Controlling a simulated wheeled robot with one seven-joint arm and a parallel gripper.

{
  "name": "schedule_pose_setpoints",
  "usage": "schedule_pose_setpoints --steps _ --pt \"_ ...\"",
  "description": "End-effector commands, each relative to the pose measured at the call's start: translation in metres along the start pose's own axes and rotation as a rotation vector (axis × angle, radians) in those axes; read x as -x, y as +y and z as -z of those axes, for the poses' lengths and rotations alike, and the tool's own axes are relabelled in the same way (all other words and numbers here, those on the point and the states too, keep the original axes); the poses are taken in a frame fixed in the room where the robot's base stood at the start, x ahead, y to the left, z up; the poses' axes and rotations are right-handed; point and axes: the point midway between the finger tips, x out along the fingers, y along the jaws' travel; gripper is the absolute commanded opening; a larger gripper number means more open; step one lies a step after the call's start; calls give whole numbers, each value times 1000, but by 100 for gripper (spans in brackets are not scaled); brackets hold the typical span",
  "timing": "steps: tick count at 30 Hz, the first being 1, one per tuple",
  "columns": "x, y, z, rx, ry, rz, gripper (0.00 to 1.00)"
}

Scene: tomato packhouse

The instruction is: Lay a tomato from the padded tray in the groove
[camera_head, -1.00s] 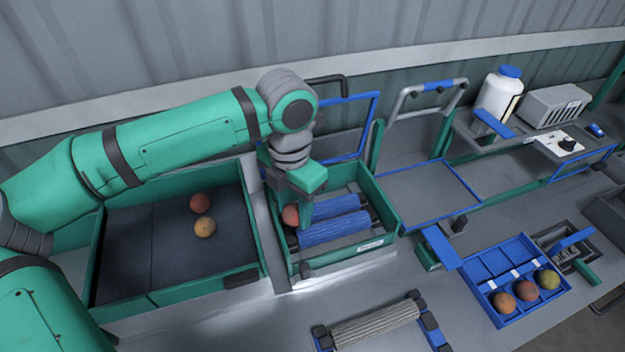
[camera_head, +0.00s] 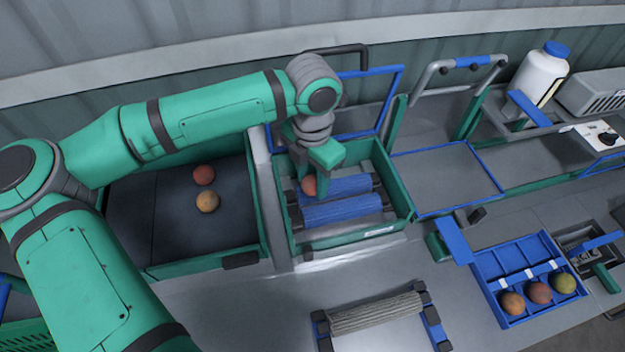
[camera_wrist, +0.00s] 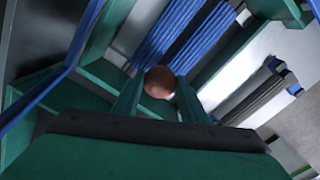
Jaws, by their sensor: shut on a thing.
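My gripper (camera_head: 318,182) is shut on a reddish tomato (camera_head: 309,186) inside the green-walled roller box. The tomato also shows between the fingers in the wrist view (camera_wrist: 160,82). In the head view it overlaps the left end of the far blue roller (camera_head: 350,186), with the near blue roller (camera_head: 345,209) in front. The groove (camera_head: 332,198) runs between these rollers. I cannot tell whether the tomato touches them. The dark padded tray (camera_head: 140,225), left of the box, holds a red tomato (camera_head: 204,174) and an orange tomato (camera_head: 207,201).
A blue divided tray (camera_head: 490,265) with several tomatoes stands at the right. A grey roller on a stand (camera_head: 375,312) is in front. A blue-edged bay (camera_head: 445,180) lies right of the box, with a white bottle (camera_head: 541,75) behind. The grey counter (camera_head: 235,305) has clear room.

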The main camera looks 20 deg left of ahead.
Motion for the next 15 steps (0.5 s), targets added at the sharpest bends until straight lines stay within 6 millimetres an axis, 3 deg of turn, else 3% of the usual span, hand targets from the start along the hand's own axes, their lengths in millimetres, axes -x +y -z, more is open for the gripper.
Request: schedule_pose_setpoints --steps 15 --pt "-31 -1 -1 -2 -1 1 28"
